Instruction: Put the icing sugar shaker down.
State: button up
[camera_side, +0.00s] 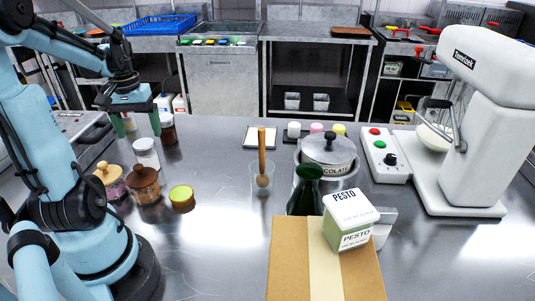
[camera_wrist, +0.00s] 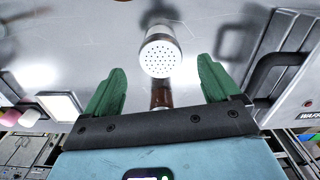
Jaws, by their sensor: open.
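The icing sugar shaker (camera_side: 147,154) is a clear jar with white contents and a pale metal lid. It stands upright on the steel counter at the left in the side view. Its perforated lid (camera_wrist: 160,57) faces the camera in the wrist view. My gripper (camera_side: 137,134) is open and empty, its green fingers just above and behind the shaker. In the wrist view the fingers are spread to either side, with gaps between them and the shaker.
A dark brown shaker (camera_side: 168,129) stands close behind; it shows between my fingers in the wrist view (camera_wrist: 161,95). A waffle machine (camera_wrist: 290,75) is at the right in the wrist view.

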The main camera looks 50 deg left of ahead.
notch_tip(320, 180, up, 2)
jog(key=shift+r, duration=0.15)
jog(key=shift+w+d+r, duration=0.1)
jog(key=shift+w+r, duration=0.05)
jog(key=w+d+m+t, duration=0.2)
jog(key=w+d+m, duration=0.1)
jog(key=d, duration=0.6)
jog(key=w+d+m+t, duration=0.2)
jog(key=w+d+m, duration=0.2)
jog(key=d, duration=0.5)
jog(key=w+d+m+t, duration=0.3)
jog(key=w+d, duration=0.1)
jog(key=d, duration=0.6)
jog(key=shift+r+m, duration=0.2)
jog(key=shift+m, duration=0.2)
